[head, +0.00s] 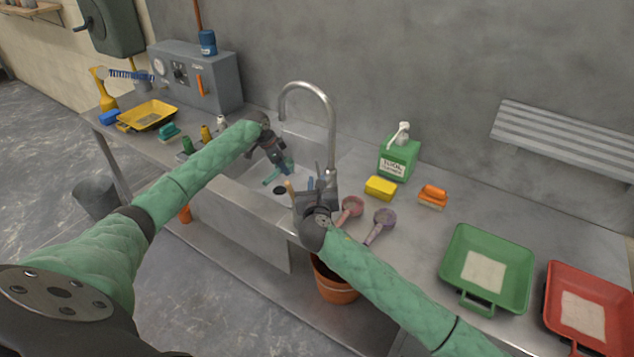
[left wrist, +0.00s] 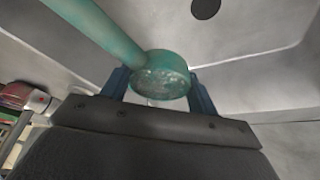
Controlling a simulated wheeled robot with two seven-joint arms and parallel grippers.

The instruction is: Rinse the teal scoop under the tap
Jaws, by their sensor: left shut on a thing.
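The teal scoop (left wrist: 162,74) is between the blue fingers of my left gripper (left wrist: 160,90) in the left wrist view, its round cup between them and its handle running to the upper left. In the head view my left gripper (head: 284,167) is shut on the scoop (head: 271,177), low over the sink basin (head: 258,187). The tap (head: 332,110) arches above the basin, to the right of this gripper; I see no water running. My right gripper (head: 311,184) is at the tap's foot, partly hidden by its own wrist. I cannot tell whether it is open.
A pink scoop (head: 350,208) and a purple scoop (head: 381,222) lie right of the sink. Behind them are a yellow sponge (head: 381,188), a green bottle (head: 398,158) and an orange brush (head: 433,195). Green (head: 512,247) and red (head: 556,322) trays stand at the right.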

